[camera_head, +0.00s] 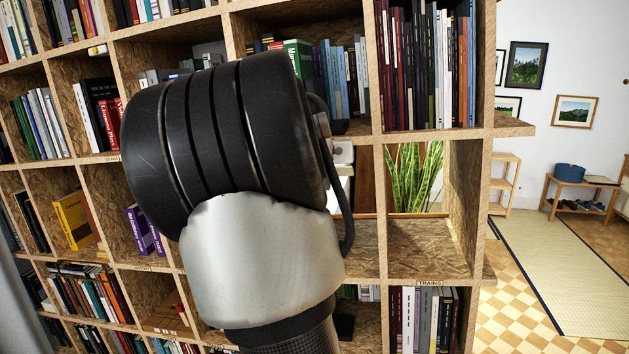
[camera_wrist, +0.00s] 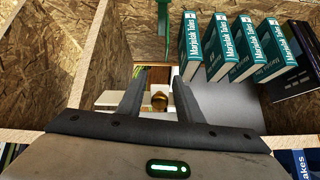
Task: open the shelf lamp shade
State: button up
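I cannot clearly make out a lamp shade in either view. In the wrist view my gripper (camera_wrist: 160,80) reaches into a chipboard shelf compartment, its two dark fingers apart. A small round brass-coloured piece (camera_wrist: 159,101) shows between the fingers, in front of a pale surface; I cannot tell whether it belongs to the lamp, and no contact is visible. A green upright part (camera_wrist: 163,22) stands beyond the fingers at the top. In the head view my large black and silver arm links hide the gripper and much of the compartment behind them.
Several green books (camera_wrist: 248,50) lean right of the fingers, with a dark book (camera_wrist: 298,62) beside them. Chipboard walls (camera_wrist: 48,62) bound the compartment. In the head view the bookwall (camera_head: 465,190) surrounds my arm, and a plant (camera_head: 415,175) shows through an opening.

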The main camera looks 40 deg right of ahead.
jog(key=b+v, duration=0.2)
jog(key=v, duration=1.5)
jog(key=shift+r+b, duration=0.2)
jog(key=shift+b, duration=0.1)
jog(key=shift+s, duration=0.15)
jog(key=s+a+f+n+y, duration=0.3)
jog(key=s+a+f+n, duration=0.2)
jog(key=s+a+f, duration=0.5)
jog(key=s+a+f+n+t+y, duration=0.1)
jog(key=s+a+f+n+y, duration=0.3)
jog(key=s+a+f, duration=0.5)
jog(key=a+f+n, duration=0.1)
jog(key=a+f, duration=0.3)
jog(key=f, duration=0.1)
jog(key=shift+s+n, duration=0.4)
jog(key=shift+f, duration=0.1)
